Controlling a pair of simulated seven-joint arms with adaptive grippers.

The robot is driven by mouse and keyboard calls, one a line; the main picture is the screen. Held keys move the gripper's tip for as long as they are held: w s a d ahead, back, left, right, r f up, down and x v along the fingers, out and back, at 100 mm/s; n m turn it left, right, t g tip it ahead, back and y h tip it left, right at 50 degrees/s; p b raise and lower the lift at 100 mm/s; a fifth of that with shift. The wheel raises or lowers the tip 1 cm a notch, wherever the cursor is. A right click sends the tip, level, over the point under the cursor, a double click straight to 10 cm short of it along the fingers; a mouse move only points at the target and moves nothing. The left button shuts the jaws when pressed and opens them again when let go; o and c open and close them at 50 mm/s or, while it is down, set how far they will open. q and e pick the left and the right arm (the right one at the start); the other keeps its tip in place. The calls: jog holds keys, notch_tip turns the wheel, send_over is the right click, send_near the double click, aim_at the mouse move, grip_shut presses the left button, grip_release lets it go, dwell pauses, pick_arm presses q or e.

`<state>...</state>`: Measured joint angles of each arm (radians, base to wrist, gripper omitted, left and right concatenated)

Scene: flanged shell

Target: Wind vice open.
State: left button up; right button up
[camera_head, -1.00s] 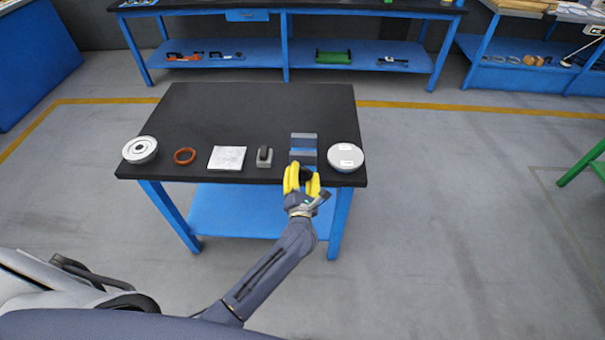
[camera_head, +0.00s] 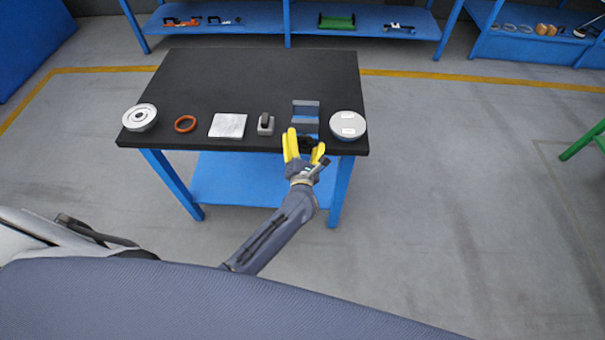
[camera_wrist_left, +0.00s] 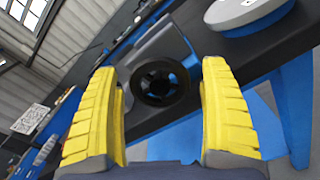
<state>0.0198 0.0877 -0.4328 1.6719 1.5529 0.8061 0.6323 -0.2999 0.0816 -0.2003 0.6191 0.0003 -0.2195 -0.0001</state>
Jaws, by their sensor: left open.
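The vice (camera_head: 305,112), blue with grey jaws, sits at the table's front edge in the head view. Its jaws stand apart, with a blue bed between them. Its dark round handwheel (camera_wrist_left: 160,83) shows in the left wrist view, between my fingers and a little beyond their tips. My left gripper (camera_head: 304,146), with yellow fingers, is open and empty at the front of the vice, around the line of the handwheel. I cannot tell from the head view whether a finger touches it. My right gripper is not in view.
On the black table (camera_head: 250,80), left of the vice, lie a flanged round part (camera_head: 140,117), an orange ring (camera_head: 185,124), a silver plate (camera_head: 228,126) and a small grey block (camera_head: 265,125). A round lidded disc (camera_head: 348,125) stands close on the right. The table's back is clear.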

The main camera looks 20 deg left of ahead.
pick_arm(q)
jog(key=shift+n, duration=0.4)
jog(key=s+d+m, duration=0.4)
jog(key=s+m, duration=0.1)
jog(key=s, duration=1.1)
jog(key=shift+s+d+m, duration=0.15)
jog(key=shift+s+m, duration=0.25)
jog(key=shift+d, duration=0.1)
